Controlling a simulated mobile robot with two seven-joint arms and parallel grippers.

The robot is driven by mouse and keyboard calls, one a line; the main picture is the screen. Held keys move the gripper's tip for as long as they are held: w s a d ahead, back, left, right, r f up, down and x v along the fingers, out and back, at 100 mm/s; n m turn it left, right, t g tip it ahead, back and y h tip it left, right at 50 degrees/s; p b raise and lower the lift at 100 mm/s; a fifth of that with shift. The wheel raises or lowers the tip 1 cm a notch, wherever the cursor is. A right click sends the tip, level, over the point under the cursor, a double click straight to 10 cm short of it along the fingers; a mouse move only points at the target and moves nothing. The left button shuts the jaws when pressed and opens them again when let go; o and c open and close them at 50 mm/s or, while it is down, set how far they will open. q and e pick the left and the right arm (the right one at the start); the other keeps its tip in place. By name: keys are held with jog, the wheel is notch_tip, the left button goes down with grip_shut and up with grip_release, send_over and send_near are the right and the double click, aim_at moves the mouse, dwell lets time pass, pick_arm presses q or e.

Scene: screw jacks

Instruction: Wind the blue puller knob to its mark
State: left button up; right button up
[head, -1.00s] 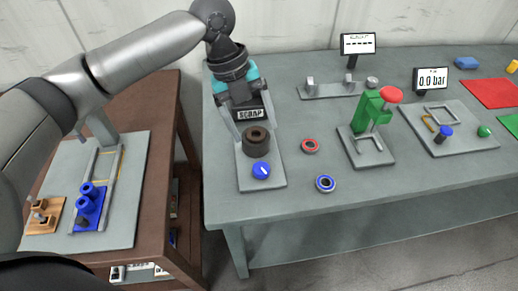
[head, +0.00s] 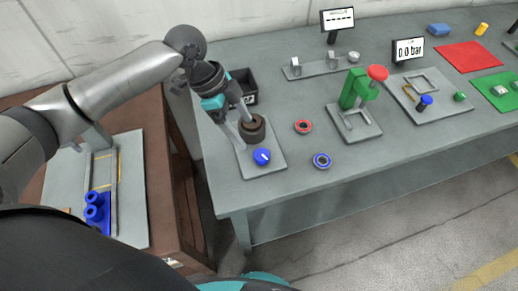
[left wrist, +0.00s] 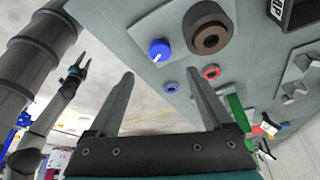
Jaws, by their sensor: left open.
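The blue puller knob (head: 262,157) has a white pointer line and sits at the front of a grey plate (head: 273,169), before a brown ring-shaped cylinder (head: 257,132). In the left wrist view the knob (left wrist: 160,50) lies beyond and between the fingertips, apart from them, with its pointer line visible. My left gripper (head: 238,125) is open and empty, just left of the cylinder and behind the knob in the head view. Its two fingers also show in the left wrist view (left wrist: 160,75). My right gripper (left wrist: 82,63) appears small there, its fingers apart. I cannot make out the mark.
A red ring (head: 303,127) and a blue ring (head: 322,160) lie right of the plate. A green press with a red knob (head: 378,73) stands farther right. The bench front right of the blue ring is clear.

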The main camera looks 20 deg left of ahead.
aim_at(261, 154)
pick_arm(q)
jog(key=b+x, duration=0.1)
jog(key=x, duration=0.9)
jog(key=shift+d+f, duration=0.1)
jog(key=shift+f, duration=0.05)
jog(key=shift+w, duration=0.1)
grip_shut()
